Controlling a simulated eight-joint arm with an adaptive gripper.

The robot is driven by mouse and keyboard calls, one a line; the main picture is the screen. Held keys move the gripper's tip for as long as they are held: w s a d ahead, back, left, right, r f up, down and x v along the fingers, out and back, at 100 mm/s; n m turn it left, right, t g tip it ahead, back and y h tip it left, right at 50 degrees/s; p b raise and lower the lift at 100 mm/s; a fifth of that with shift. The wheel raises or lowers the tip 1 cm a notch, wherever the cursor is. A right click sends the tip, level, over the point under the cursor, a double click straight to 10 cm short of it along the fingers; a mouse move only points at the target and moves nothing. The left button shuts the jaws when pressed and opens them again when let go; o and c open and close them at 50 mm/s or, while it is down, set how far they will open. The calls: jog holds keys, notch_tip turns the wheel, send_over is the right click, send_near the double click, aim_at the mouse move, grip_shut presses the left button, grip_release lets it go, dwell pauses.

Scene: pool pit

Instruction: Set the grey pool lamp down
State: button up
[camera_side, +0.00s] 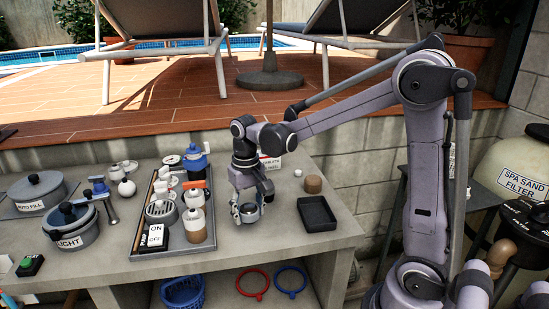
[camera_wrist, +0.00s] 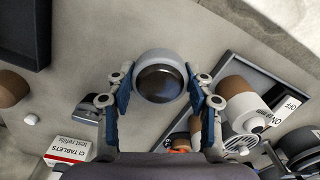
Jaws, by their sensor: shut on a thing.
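The grey pool lamp (camera_wrist: 160,76) is a round grey ring with a dark glassy face, seen between my fingers in the wrist view. In the side view the lamp (camera_side: 249,212) sits at the bottom of my gripper (camera_side: 248,203), low over the bench, right of the long tray. My gripper (camera_wrist: 159,92) is shut on the lamp, with a blue-padded finger on each side. I cannot tell whether the lamp touches the bench top. The fingers hide part of it in the side view.
A small empty black tray (camera_side: 317,228) stands right of the gripper, with a brown cylinder (camera_side: 313,185) behind it. The long tray (camera_side: 141,250) of bottles and switches lies close on the left. A white tablets box (camera_side: 271,162) stands behind. Bare bench (camera_side: 270,249) lies in front.

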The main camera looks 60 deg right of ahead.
jog(key=s+d+r+m, duration=0.6)
jog(key=s+d+m, duration=0.4)
jog(key=m, duration=0.4)
jog(key=shift+s+d+r, duration=0.15)
jog(key=shift+d, duration=0.6)
jog(key=shift+a, duration=0.1)
send_over(263, 230)
notch_tip(263, 230, down, 7)
jog(key=shift+r, duration=0.1)
jog(key=shift+f, duration=1.9)
jog(key=shift+f, duration=0.15)
jog(key=o, duration=1.2)
